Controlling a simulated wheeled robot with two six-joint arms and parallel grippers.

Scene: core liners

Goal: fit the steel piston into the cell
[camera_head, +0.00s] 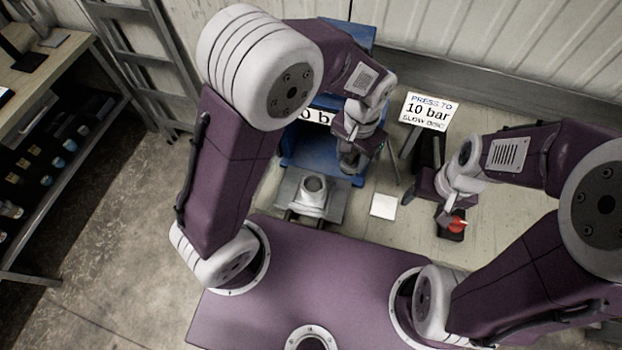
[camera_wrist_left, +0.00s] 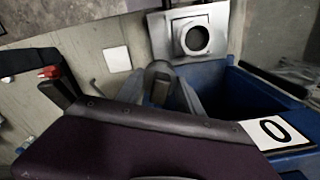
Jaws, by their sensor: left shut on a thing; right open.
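My left gripper (camera_head: 350,152) is shut on the steel piston (camera_head: 349,162), a dark grey cylinder held over the edge of the blue bin. In the left wrist view the piston (camera_wrist_left: 157,74) sits between the fingers, partly hidden. The cell (camera_head: 313,188) is a short grey cylinder with a round open top on a metal block. It stands below and left of the piston in the head view, clearly apart from it. The cell's round opening (camera_wrist_left: 194,39) also shows in the left wrist view. My right gripper (camera_head: 450,214) is open, beside a red knob on a dark base.
The blue bin (camera_head: 290,162) stands behind the cell. A white square pad (camera_head: 383,206) lies right of the cell, with the red knob (camera_head: 459,226) farther right. A "10 bar" sign (camera_head: 430,112) stands at the back. Bench space around the pad is clear.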

